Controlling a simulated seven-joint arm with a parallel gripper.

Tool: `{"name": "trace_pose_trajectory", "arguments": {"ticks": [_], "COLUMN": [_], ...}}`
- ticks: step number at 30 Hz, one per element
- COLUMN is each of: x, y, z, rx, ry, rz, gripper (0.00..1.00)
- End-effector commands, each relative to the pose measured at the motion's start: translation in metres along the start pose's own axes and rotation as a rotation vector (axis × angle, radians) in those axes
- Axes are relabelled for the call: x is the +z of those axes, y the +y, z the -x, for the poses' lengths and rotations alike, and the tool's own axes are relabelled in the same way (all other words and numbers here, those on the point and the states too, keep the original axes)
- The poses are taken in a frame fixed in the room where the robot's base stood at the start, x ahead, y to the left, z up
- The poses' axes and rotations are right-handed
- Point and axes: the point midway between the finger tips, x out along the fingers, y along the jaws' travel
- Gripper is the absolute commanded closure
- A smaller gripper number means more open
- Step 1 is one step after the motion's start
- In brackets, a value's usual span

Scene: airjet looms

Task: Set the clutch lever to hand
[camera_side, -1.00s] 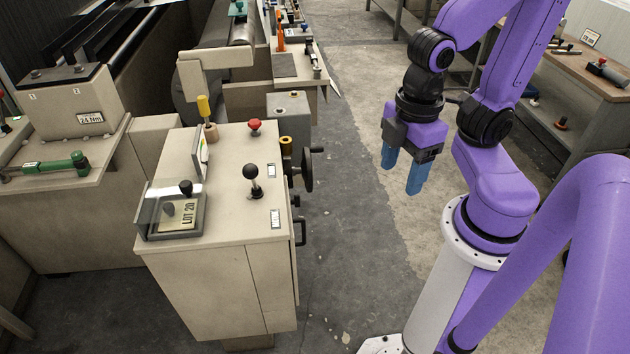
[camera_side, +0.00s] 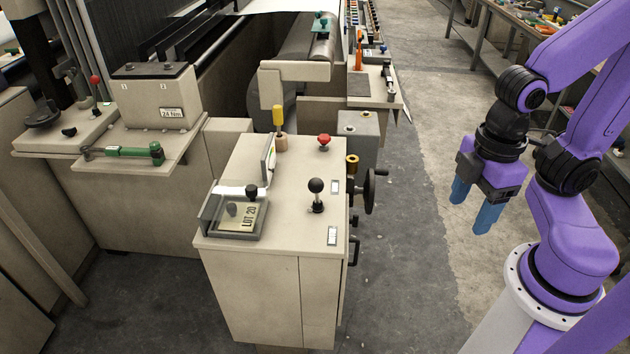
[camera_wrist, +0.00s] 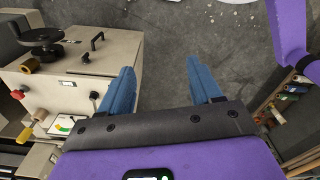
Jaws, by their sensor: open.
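A lever with a black ball knob (camera_side: 316,186) stands on the top of the beige cabinet (camera_side: 290,215). It looks nearly upright. Two small pale labels lie beside it, one behind right (camera_side: 335,187) and one in front (camera_side: 332,235); their text is too small to read. In the wrist view the black knob (camera_wrist: 95,95) shows just left of the left finger. My gripper (camera_side: 474,208) has blue fingers, is open and empty, and hangs over the floor to the right of the cabinet, apart from the lever. It also shows in the wrist view (camera_wrist: 165,88).
A red mushroom button (camera_side: 324,140), a yellow-handled tool (camera_side: 279,122) and a tray marked LOT 20 (camera_side: 215,232) are on the cabinet top. A black handwheel (camera_side: 370,190) and a handle (camera_side: 354,250) stick out of its right side. Open floor lies between cabinet and arm.

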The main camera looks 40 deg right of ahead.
Motion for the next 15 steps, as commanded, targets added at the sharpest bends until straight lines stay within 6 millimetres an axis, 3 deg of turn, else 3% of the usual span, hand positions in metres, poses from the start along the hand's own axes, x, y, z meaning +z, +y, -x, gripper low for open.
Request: {"name": "trace_pose_trajectory", "arguments": {"ticks": [1,6,15], "x": [0.0,-0.004,-0.036], "y": [0.0,0.004,0.032], "z": [0.0,-0.003,-0.019], "rx": [0.0,0.019,0.158], "ry": [0.0,-0.028,-0.21], "rz": [0.0,0.035,0.287], "gripper": [0.49,1.0,1.0]}}
